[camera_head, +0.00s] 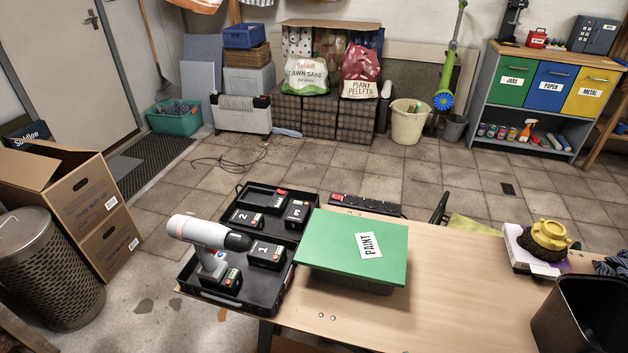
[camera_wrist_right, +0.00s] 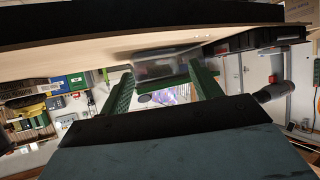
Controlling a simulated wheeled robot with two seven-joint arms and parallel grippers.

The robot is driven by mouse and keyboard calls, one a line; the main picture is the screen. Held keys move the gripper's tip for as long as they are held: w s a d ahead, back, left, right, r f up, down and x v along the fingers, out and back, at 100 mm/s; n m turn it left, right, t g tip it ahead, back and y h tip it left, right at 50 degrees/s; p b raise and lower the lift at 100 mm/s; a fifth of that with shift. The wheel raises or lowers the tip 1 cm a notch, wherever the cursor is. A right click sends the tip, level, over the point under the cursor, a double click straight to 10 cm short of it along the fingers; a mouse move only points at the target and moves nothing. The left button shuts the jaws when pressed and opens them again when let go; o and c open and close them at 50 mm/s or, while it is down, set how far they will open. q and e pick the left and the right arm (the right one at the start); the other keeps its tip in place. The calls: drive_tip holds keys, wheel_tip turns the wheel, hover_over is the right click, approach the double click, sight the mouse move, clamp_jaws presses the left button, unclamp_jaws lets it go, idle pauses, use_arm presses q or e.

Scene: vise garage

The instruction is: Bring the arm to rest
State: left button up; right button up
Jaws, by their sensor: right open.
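My right gripper (camera_wrist_right: 162,82) shows in the right wrist view with its two green fingers spread apart and nothing seen between them. It sits close to a pale wooden board edge (camera_wrist_right: 130,45) that crosses the top of that view. A grey blurred box-like shape (camera_wrist_right: 165,65) lies beyond the fingertips; I cannot tell what it is. Neither of my grippers shows in the head view, and my left gripper is in no view.
The workbench (camera_head: 440,290) carries a black case (camera_head: 190,272) with a drill (camera_head: 208,236) and numbered batteries, a green-lidded paint box (camera_head: 335,240), and a yellow-topped object (camera_head: 549,235). A black bin (camera_head: 585,315) stands at right. The bench's front middle is clear.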

drive_tip(key=s+d+f+g, duration=0.1)
drive_tip(key=s+f+g, duration=0.15)
drive_tip(key=f, duration=0.35)
drive_tip(key=s+f+g, duration=0.1)
drive_tip(key=s+f, duration=0.3)
drive_tip(key=f, duration=0.3)
drive_tip(key=s+d+f+g, duration=0.1)
drive_tip(key=s+f+g, duration=0.1)
drive_tip(key=s+f, duration=0.3)
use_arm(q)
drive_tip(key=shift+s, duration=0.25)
use_arm(e)
drive_tip(key=s+d+f+g, duration=0.2)
drive_tip(key=s+d+f, duration=0.1)
drive_tip(key=s+f, duration=0.4)
drive_tip(key=s+d+f+g+h, duration=0.1)
drive_tip(key=s+d+f+g, duration=0.2)
drive_tip(key=s+f, duration=0.3)
drive_tip(key=s+d, duration=0.1)
drive_tip(key=s, duration=0.2)
drive_tip(key=shift+s+d+f+h, duration=0.3)
drive_tip(key=shift+s+f, duration=0.1)
